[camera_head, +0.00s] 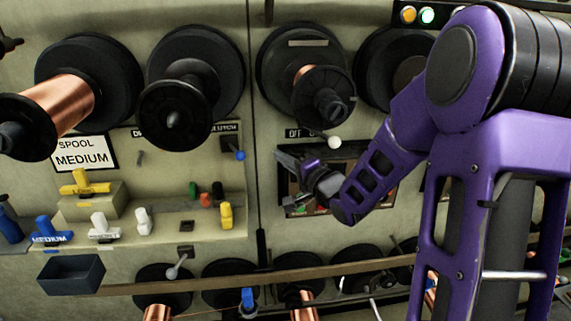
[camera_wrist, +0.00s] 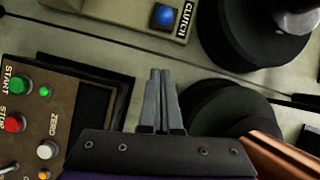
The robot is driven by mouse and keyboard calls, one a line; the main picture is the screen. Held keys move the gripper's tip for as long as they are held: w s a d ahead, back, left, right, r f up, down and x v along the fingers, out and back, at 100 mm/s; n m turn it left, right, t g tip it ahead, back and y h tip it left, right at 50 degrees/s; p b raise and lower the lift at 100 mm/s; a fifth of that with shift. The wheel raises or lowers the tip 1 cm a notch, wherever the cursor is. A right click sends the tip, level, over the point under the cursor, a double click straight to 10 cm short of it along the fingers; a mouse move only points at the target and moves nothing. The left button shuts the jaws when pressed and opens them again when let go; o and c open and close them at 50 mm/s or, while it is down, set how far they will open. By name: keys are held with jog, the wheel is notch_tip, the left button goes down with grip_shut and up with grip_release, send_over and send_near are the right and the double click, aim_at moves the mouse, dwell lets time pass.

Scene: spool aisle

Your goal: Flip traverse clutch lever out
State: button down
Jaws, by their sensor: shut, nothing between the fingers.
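The traverse clutch lever shows as a blue ball knob (camera_head: 240,155) below a dark plate on the left machine panel. Only part of its label can be read in the head view. In the wrist view the blue knob (camera_wrist: 165,16) sits beside the word CLUTCH, beyond my fingertips and apart from them. My gripper (camera_head: 281,156) is to the right of the knob, in front of the control panel's upper left corner. Its two fingers (camera_wrist: 160,73) are together and empty in the wrist view.
The control panel (camera_wrist: 60,125) with START, STOP and ZERO buttons is close to my gripper. A white-knobbed lever (camera_head: 334,142) is just above my wrist. Large black spools (camera_head: 196,75) project above the clutch. A shelf with coloured knobs (camera_head: 226,214) lies below it.

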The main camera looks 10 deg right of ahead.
aim_at(236, 151)
jog(key=w+a+f+b, duration=0.1)
jog(key=w+a, duration=0.3)
jog(key=a, duration=0.2)
jog(key=shift+a, duration=0.15)
jog(key=shift+s, duration=0.2)
